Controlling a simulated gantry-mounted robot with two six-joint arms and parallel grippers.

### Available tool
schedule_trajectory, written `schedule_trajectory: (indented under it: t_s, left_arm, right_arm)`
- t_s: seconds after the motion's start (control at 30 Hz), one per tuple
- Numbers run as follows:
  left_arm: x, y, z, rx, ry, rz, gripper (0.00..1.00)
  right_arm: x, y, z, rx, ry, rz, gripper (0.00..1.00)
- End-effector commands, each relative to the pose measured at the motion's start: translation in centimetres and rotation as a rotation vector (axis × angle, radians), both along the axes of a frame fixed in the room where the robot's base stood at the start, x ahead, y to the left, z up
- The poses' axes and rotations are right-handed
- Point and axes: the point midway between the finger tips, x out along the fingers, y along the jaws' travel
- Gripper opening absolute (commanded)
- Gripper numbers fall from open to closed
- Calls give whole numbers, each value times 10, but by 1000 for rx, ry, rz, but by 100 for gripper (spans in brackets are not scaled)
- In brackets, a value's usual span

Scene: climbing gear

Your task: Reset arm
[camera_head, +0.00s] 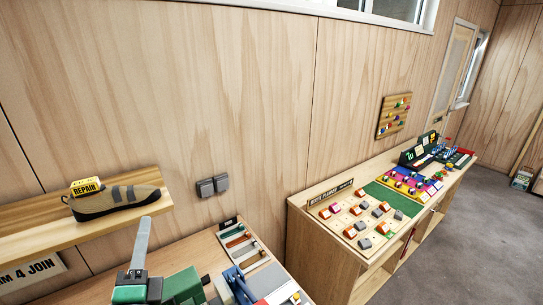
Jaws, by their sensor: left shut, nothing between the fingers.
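My left gripper (145,224) stands at the lower left with its grey fingers pointing up. Its fingers are closed together and hold nothing. Its green and black body (140,288) is at the bottom edge, in front of a wooden bench (95,290). My right gripper is not in view.
A brown shoe (115,203) with a yellow REPAIR tag (86,187) sits on a wall shelf (30,240) beside the gripper. The bench holds coloured strips (237,240). A farther bench (330,257) carries climbing holds (362,226). Grey floor (470,240) is open at right.

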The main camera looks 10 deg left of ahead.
Motion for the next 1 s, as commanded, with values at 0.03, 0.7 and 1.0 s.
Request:
schedule_trajectory:
  t_s: [0.03, 0.7, 1.0]
  left_arm:
    - [-7, -9, 47, -107, -135, -74, 0]
    - [-121, -96, 331, -1612, -672, -1321, 0]
    - [-120, -96, 403, -1610, -672, -1315, 0]
  right_arm:
    - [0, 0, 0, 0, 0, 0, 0]
    - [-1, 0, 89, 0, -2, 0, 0]
    - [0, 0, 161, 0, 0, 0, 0]
